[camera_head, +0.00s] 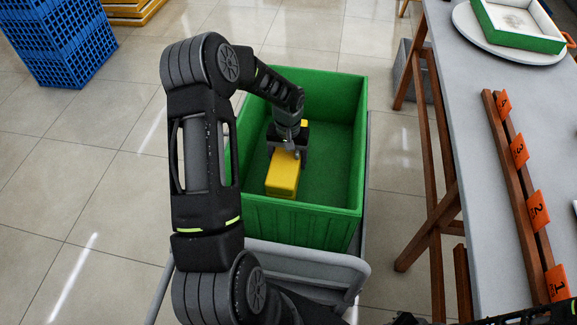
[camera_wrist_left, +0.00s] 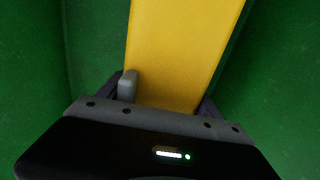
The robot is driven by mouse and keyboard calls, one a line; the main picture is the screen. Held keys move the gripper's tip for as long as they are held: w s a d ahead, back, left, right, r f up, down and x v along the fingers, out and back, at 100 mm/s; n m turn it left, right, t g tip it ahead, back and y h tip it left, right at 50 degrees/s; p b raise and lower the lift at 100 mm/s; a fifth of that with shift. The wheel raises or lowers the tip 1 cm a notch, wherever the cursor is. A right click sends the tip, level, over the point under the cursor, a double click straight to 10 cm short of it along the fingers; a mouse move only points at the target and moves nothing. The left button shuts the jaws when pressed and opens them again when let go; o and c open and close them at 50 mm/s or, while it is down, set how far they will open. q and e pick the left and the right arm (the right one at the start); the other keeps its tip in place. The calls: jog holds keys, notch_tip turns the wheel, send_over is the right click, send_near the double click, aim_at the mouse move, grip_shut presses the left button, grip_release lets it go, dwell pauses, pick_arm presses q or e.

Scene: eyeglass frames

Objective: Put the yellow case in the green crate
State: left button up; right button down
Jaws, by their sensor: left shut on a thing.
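The yellow case (camera_head: 283,178) is inside the green crate (camera_head: 300,222) in the head view, toward the crate's left side. My left gripper (camera_head: 287,153) reaches down into the crate and is shut on the case. In the left wrist view the yellow case (camera_wrist_left: 180,50) runs up from between the fingers of my left gripper (camera_wrist_left: 165,95), with green crate walls around it. I cannot tell whether the case touches the crate floor. My right gripper is not in view.
The crate sits on a grey cart (camera_head: 310,262). At the right stands a grey table (camera_head: 465,110) with a wooden rack of numbered orange tags (camera_head: 519,150) and a green-and-white tray (camera_head: 515,25). Blue crates (camera_head: 60,40) stand at the far left. The floor between is clear.

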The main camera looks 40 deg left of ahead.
pick_arm(q)
jog(key=shift+f, duration=1.85)
jog(key=shift+f, duration=0.25)
jog(key=o, duration=1.7)
jog(key=shift+r, duration=0.1)
jog(key=shift+c, duration=0.2)
notch_tip(320, 180, up, 12)
jog(key=shift+r, duration=0.15)
